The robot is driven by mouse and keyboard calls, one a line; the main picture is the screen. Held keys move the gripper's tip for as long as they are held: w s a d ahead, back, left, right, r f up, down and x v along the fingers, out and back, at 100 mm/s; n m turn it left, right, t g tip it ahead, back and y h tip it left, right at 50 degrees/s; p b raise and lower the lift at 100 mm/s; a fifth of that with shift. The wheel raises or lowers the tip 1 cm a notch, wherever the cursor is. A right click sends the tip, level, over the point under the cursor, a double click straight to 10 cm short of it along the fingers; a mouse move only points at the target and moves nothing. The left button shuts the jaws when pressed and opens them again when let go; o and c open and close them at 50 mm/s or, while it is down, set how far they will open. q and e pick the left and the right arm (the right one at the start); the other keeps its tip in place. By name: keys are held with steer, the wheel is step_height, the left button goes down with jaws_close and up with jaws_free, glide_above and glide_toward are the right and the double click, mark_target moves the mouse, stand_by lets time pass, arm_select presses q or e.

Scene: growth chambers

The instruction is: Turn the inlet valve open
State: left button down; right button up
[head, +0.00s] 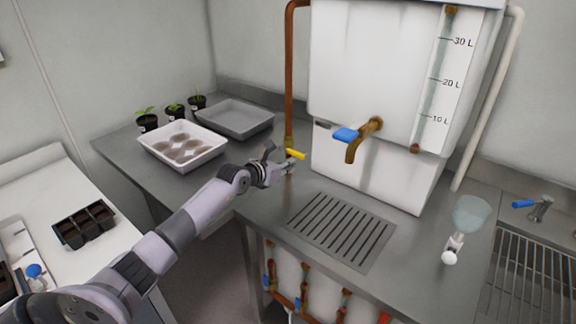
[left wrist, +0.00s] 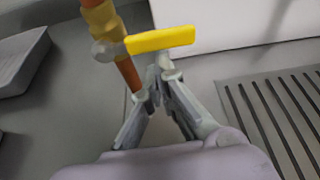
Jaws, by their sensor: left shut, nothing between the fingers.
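The inlet valve has a yellow lever (head: 296,154) on the copper pipe (head: 289,80) left of the white tank (head: 370,70). In the left wrist view the yellow lever (left wrist: 160,40) points right, roughly crosswise to the pipe (left wrist: 128,72). My left gripper (head: 289,167) is at the pipe's lower end, beside the lever. In the left wrist view the left gripper (left wrist: 160,76) is shut and empty, its fingertips just below the lever; I cannot tell whether they touch it. My right gripper is not in view.
A brass tap with a blue handle (head: 346,134) juts from the tank's front above a drain grate (head: 340,230). A white tray (head: 183,165), a grey tray (head: 234,119) and small potted plants (head: 148,121) are at the left.

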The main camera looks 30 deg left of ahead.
mark_target(296, 155)
arm_select(q)
steer(key=shift+d+r+n+h, duration=0.1)
steer(key=shift+r+n+h, duration=0.25)
steer(key=shift+n, duration=0.15)
steer(key=r+n+h, duration=0.1)
steer(key=n, duration=0.1)
steer(key=r+n+h+p, duration=0.1)
steer(key=n, duration=0.1)
steer(key=shift+d+r, duration=0.2)
steer(key=shift+r, duration=0.15)
steer(key=r+n+h, duration=0.1)
steer(key=n, duration=0.1)
steer(key=a+r+n+t+h, duration=0.1)
steer(key=n, duration=0.1)
steer(key=r+n+h+b, duration=0.1)
steer(key=n, duration=0.1)
steer(key=shift+a+r+n+t, duration=0.15)
steer(key=shift+a+n+t, duration=0.1)
steer(key=shift+n+t, duration=0.05)
